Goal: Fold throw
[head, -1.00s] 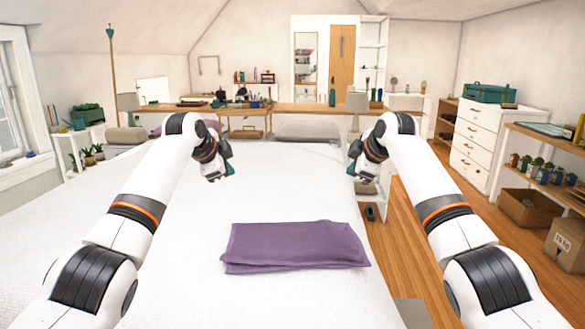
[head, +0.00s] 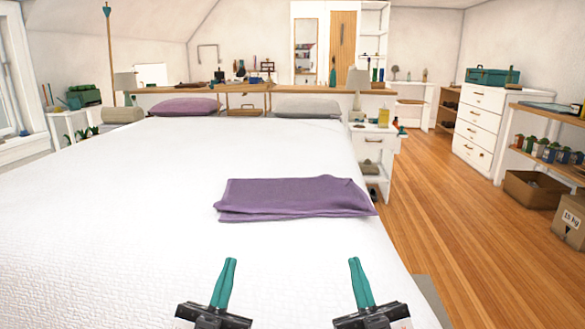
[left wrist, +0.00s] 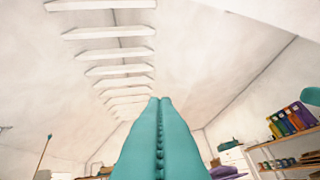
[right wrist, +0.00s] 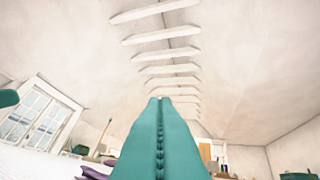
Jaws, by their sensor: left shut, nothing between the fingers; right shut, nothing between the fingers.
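The purple throw (head: 295,197) lies folded into a flat rectangle on the white bed (head: 120,190), near its right edge. Its folded layers show along the front left edge. My left gripper (head: 230,262) is shut and empty, low in the head view, in front of the throw and apart from it. My right gripper (head: 354,262) is shut and empty too, to the right of the left one and also apart from the throw. In the left wrist view the closed teal fingers (left wrist: 160,140) point up toward the ceiling; the right wrist view shows the same for the right fingers (right wrist: 160,140).
A purple pillow (head: 185,107) and a grey pillow (head: 307,108) lie at the bed's far end. A white nightstand (head: 374,150) stands beyond the bed's right corner. Wooden floor (head: 445,220) is open to the right, with cardboard boxes (head: 535,190) beyond it.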

